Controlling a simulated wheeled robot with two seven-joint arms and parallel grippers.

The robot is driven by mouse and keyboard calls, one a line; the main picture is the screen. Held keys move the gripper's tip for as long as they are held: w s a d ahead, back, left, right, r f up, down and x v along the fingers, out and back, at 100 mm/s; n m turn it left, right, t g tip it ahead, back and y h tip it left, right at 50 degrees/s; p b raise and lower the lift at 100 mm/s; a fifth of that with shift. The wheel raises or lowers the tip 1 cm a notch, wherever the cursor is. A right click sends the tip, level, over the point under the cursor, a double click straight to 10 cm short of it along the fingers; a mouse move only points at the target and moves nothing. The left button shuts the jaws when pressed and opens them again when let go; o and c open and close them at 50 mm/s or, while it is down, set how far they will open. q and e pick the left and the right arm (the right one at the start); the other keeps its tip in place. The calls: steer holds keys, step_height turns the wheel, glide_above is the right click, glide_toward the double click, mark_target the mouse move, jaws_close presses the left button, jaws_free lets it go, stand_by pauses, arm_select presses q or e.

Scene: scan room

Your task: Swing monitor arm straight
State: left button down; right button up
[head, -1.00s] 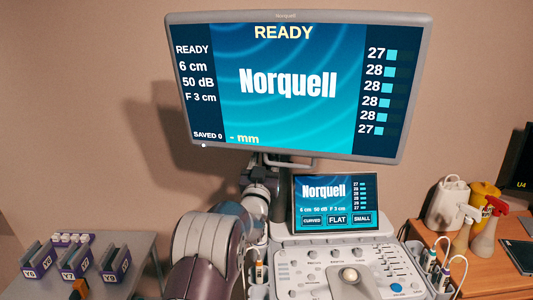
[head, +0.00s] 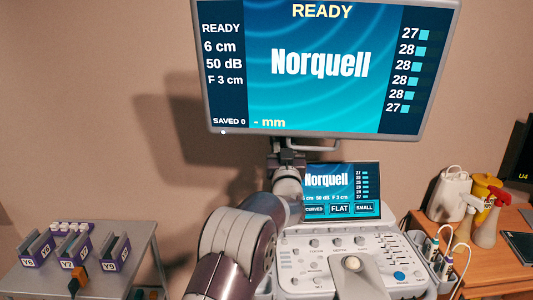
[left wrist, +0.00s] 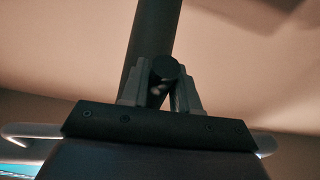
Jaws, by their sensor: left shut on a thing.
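The large ultrasound monitor (head: 323,65) stands above the console, showing "READY" and "Norquell"; its top edge is cut off. A silver handle (head: 316,148) hangs below its bottom edge. My left gripper (head: 287,158) is just left of this handle, under the monitor, in front of the dark support. In the left wrist view, the fingers of my left gripper (left wrist: 160,90) are closed on a dark round-ended part (left wrist: 165,68), with a dark post (left wrist: 153,35) behind it. How the monitor arm runs behind the monitor is hidden.
The console (head: 345,265) with its small touchscreen (head: 340,190) stands below, close to my left arm. A grey table (head: 135,245) with labelled holders is at left. A wooden desk (head: 480,262) with spray bottles (head: 485,215) is at right. The wall is bare.

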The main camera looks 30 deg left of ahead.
arm_select(q)
steer(key=w+d+n+g+y+p, duration=0.2)
steer(key=w+d+g+y+p, duration=0.1)
steer(key=d, duration=0.3)
steer(key=shift+w+r+n+y, duration=0.15)
steer(key=shift+w+n+y, duration=0.15)
steer(key=shift+w+y, duration=0.3)
steer(key=c, duration=0.9)
jaws_free()
arm_select(e)
steer(key=shift+w+d+r, duration=0.1)
steer(key=shift+d+r, duration=0.1)
steer(key=shift+r, duration=0.4)
steer(key=shift+w+d+r, duration=0.1)
steer(key=shift+d+r, duration=0.1)
steer(key=shift+r, duration=0.4)
arm_select(q)
steer(key=shift+d, duration=0.1)
steer(key=b+v, duration=0.4)
steer(key=v, duration=0.8)
steer(key=shift+s+d, duration=0.2)
arm_select(e)
step_height(320, 180, down, 4)
steer(key=shift+r, duration=0.1)
